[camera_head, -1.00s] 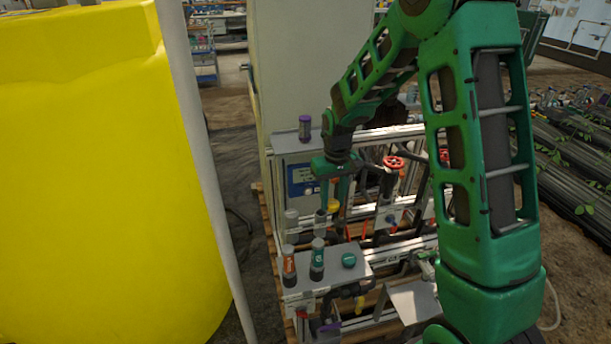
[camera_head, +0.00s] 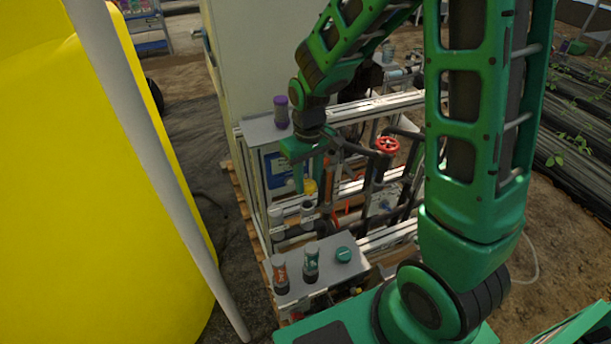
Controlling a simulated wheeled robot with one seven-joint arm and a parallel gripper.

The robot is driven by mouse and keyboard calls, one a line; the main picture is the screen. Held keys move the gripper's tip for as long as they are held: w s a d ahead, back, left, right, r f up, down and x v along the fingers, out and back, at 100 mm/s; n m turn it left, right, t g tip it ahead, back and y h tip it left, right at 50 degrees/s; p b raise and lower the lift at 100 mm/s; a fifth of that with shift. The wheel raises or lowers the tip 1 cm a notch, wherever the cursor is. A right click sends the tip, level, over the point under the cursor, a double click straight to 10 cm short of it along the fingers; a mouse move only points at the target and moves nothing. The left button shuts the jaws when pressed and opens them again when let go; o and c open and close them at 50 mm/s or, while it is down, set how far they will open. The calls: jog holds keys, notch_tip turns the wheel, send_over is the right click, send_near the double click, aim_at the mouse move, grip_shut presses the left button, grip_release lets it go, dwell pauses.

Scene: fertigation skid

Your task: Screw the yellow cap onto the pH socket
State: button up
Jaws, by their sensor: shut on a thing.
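My gripper (camera_head: 308,182) points down over the skid, with its two green fingers shut on the yellow cap (camera_head: 310,187). The cap shows between and just behind the fingertips, and part of it is hidden by them. Below it stands a grey upright fitting with a pale top (camera_head: 307,212). A second pale-topped fitting (camera_head: 276,217) stands to its left. I cannot read which one is the pH socket, nor tell whether the cap touches the fitting below it.
An orange-labelled bottle (camera_head: 281,272), a teal-labelled bottle (camera_head: 312,262) and a green cap (camera_head: 344,254) are on the front grey shelf (camera_head: 325,273). A purple-topped bottle (camera_head: 281,112) stands behind. A red handwheel (camera_head: 388,146) is to the right. A yellow tank (camera_head: 80,200) fills the left.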

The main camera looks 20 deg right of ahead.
jog(key=shift+a+f, duration=0.15)
jog(key=shift+f, duration=1.35)
jog(key=shift+s+f, duration=0.15)
jog(key=shift+f, duration=1.25)
dwell(0.9)
jog(key=o, duration=0.5)
jog(key=shift+c, duration=0.2)
jog(key=shift+o, duration=0.2)
jog(key=shift+f, duration=0.2)
